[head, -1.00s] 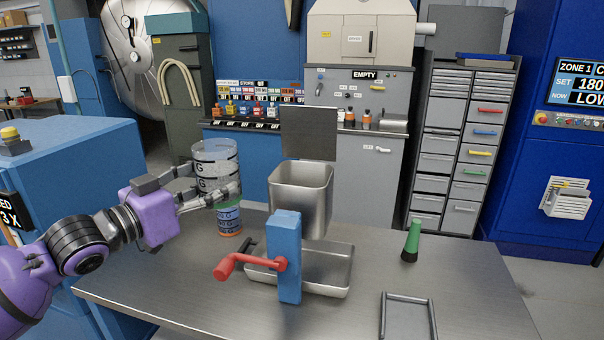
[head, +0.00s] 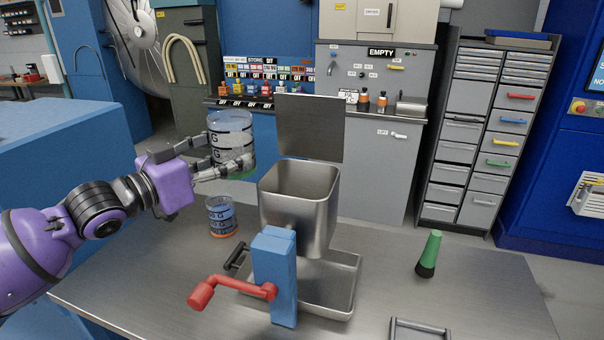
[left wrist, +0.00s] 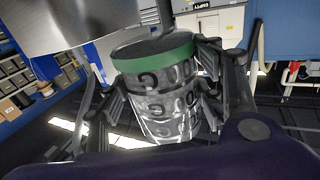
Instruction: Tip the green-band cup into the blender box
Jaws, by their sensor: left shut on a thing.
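My left gripper (head: 238,164) is shut on the clear green-band cup (head: 230,133). The cup is upright in the head view, its green band at the bottom, partly hidden by the fingers. It is held in the air up and to the left of the blender box (head: 297,215), an open steel bin with its lid (head: 310,127) raised at the back. In the left wrist view the cup (left wrist: 160,95) sits between the fingers, green band towards the top of the picture. Part of a steel surface shows at that view's upper left. My right gripper is not in view.
An orange-band cup (head: 222,217) stands on the steel table (head: 150,265), left of the box. A blue post (head: 275,275) with a red crank (head: 232,292) stands in front of the box, beside a steel tray (head: 345,285). A green cone-shaped thing (head: 429,254) stands at the right.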

